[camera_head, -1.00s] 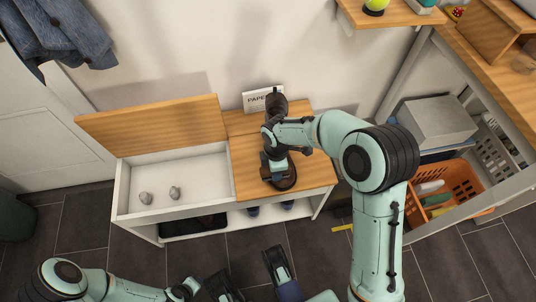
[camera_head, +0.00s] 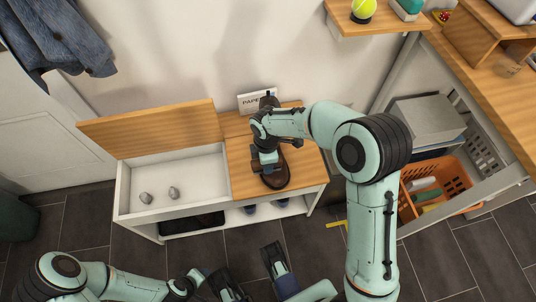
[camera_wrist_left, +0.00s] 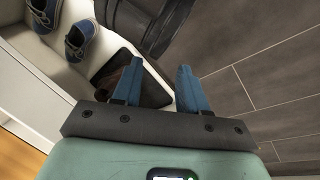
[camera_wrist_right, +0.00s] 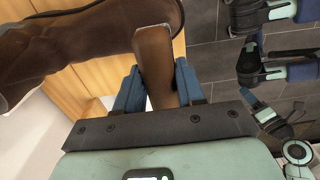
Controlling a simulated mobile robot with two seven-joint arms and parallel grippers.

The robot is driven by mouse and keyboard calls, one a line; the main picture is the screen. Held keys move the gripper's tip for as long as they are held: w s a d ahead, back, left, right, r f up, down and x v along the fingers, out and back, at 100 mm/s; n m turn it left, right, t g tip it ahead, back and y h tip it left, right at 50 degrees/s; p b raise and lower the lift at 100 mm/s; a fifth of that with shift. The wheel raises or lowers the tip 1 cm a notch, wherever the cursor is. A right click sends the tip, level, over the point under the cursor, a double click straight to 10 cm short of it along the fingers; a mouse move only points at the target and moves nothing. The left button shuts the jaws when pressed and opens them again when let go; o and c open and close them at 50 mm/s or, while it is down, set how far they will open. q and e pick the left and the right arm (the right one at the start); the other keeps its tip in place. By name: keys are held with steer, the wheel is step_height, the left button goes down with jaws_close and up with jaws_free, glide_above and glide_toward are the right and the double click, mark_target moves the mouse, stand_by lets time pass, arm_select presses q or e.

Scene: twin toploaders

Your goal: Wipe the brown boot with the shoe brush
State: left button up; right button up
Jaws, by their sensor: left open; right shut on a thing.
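The brown boot (camera_head: 277,179) stands on the wooden top of the white bench, partly hidden by my right arm. It fills the upper left of the right wrist view (camera_wrist_right: 75,45). My right gripper (camera_head: 263,161) is at the boot's left side in the head view. It is shut on the shoe brush (camera_wrist_right: 156,62), whose brown wooden back shows between the fingers, close against the boot. Its bristles are hidden, so I cannot tell whether they touch. My left gripper (camera_wrist_left: 160,76) is open and empty, low in front of the bench.
The bench's left lid (camera_head: 155,127) is up; two small grey lumps (camera_head: 173,193) lie in its compartment. Blue shoes (camera_wrist_left: 80,41) and a dark tray (camera_wrist_left: 150,92) are on the lower shelf. An orange crate (camera_head: 455,180) stands right.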

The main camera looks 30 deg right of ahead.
steer(key=shift+r+p, duration=0.85)
steer(key=shift+r, duration=0.45)
arm_select(q)
steer(key=shift+g+h, duration=0.3)
steer(key=shift+g, duration=0.2)
steer(key=s+d+r, duration=0.2)
steer(key=s, duration=0.1)
steer(key=shift+r, duration=0.1)
